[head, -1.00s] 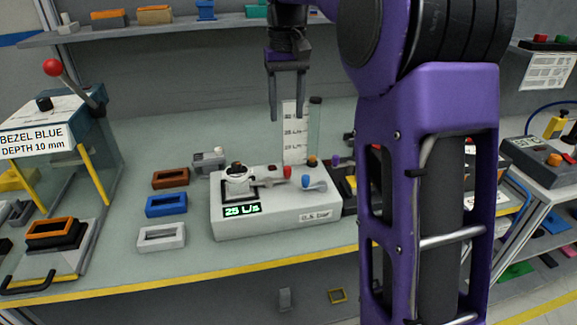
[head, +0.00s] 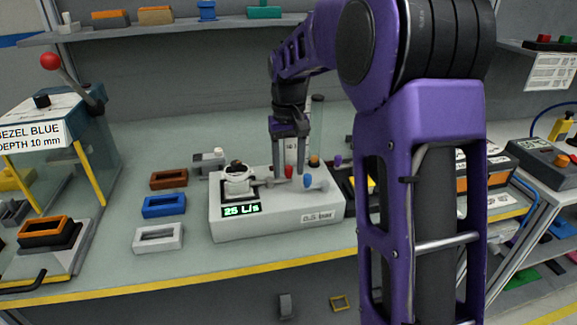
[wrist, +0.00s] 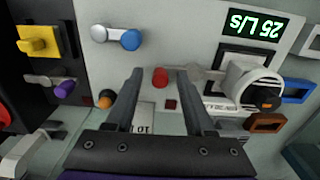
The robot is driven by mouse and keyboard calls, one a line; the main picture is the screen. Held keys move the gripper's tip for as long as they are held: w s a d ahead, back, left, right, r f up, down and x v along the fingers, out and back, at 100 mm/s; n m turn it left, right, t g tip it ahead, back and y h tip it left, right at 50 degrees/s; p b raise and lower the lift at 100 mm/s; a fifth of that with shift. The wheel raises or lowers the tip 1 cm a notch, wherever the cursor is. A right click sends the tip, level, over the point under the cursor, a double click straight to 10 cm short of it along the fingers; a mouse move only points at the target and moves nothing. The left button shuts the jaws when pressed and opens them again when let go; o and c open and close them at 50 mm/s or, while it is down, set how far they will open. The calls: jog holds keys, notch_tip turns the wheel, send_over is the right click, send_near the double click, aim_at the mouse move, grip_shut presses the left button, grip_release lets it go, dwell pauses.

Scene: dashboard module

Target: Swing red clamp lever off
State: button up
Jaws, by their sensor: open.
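The red knob of the clamp lever (head: 288,171) stands on top of the grey test unit (head: 270,227), right of the round white fitting (head: 237,185). In the wrist view the red knob (wrist: 160,78) shows between my two fingertips, with space on both sides. Its grey arm runs toward the white fitting (wrist: 250,88) and is partly behind one finger. My gripper (head: 290,160) is open and empty, pointing down above the knob; it also shows in the wrist view (wrist: 161,74). The exact height gap is unclear.
A blue-knobbed lever (head: 308,181) sits close right of the red one. A clear tube (head: 316,110) stands behind my gripper. Brown, blue and white bezels (head: 160,237) lie left of the unit. The display (head: 241,209) reads 25 L/s.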

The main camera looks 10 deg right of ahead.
jog(key=shift+c, duration=0.3)
grip_shut()
jog(key=shift+r, duration=0.1)
jog(key=m, duration=0.1)
jog(key=s+m+p, duration=0.1)
jog(key=m, duration=0.1)
jog(key=m+p, duration=0.1)
jog(key=shift+s+a+r+m, duration=0.1)
jog(key=shift+s+a+m, duration=0.1)
jog(key=shift+s+m, duration=0.15)
jog(key=m, duration=0.1)
jog(key=s+m+p, duration=0.1)
jog(key=m, duration=0.1)
jog(key=a+m, duration=0.1)
jog(key=shift+s+m+p, duration=0.25)
jog(key=shift+s+p, duration=0.05)
jog(key=shift+p, duration=0.1)
jog(key=m, duration=0.1)
jog(key=a+m+p, duration=0.1)
jog(key=m, duration=0.1)
jog(key=s+m+p, duration=0.1)
jog(key=shift+a+m, duration=0.25)
jog(key=shift+m, duration=0.05)
jog(key=shift+s+a+m+p, duration=0.1)
jog(key=shift+a+m+p, duration=0.35)
jog(key=shift+m, duration=0.6)
jog(key=shift+s+a+m+p, duration=0.1)
jog(key=shift+a+m+p, duration=0.35)
jog(key=shift+m, duration=0.6)
jog(key=shift+d, duration=0.1)
